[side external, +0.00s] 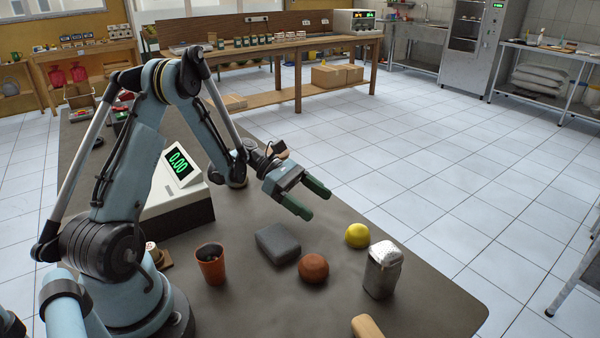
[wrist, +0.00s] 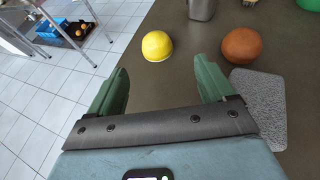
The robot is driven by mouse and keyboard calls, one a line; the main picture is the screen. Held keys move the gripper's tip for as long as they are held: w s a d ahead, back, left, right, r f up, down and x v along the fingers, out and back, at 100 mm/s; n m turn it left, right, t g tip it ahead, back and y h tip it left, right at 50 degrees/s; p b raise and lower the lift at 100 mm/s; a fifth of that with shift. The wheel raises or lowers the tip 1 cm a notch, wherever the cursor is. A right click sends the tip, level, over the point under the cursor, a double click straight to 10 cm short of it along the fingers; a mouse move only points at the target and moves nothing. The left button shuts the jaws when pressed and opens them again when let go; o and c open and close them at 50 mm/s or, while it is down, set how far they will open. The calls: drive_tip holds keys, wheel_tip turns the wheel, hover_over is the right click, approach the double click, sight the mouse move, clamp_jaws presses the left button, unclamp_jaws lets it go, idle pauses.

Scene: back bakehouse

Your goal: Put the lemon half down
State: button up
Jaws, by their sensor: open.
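The yellow lemon half (side external: 357,235) rests on the dark worktop (side external: 250,318), near its right edge. It also shows in the wrist view (wrist: 157,46), beyond the fingertips and between their lines. My gripper (side external: 318,202) is open and empty, held above the worktop behind the lemon half in the side view. Its two green fingers show in the wrist view (wrist: 163,75), apart from the lemon half with nothing between them.
A brown ball (side external: 313,268) and a grey block (side external: 277,243) lie left of the lemon half. A silver canister (side external: 383,270) stands close on its right. A terracotta cup (side external: 211,264) and a scale (side external: 178,190) stand further left. The worktop's edge is near the lemon half.

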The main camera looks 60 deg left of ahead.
drive_tip(key=shift+s+a+r, duration=0.15)
drive_tip(key=shift+a, duration=0.15)
drive_tip(key=shift+r, duration=0.15)
drive_tip(key=s+d+r+m+y, duration=0.4)
drive_tip(key=s+m+y, duration=0.1)
drive_tip(key=m, duration=0.5)
drive_tip(key=s+d+r+m+t+y, duration=0.1)
drive_tip(key=s+d+r+m+y, duration=0.3)
drive_tip(key=m+y, duration=0.3)
drive_tip(key=s+r+m, duration=0.1)
drive_tip(key=m, duration=0.3)
drive_tip(key=shift+m, duration=0.3)
drive_tip(key=shift+o, duration=0.7)
drive_tip(key=shift+s+r+m+t+y, duration=0.2)
drive_tip(key=shift+m+t+y, duration=0.1)
drive_tip(key=shift+m+t, duration=0.15)
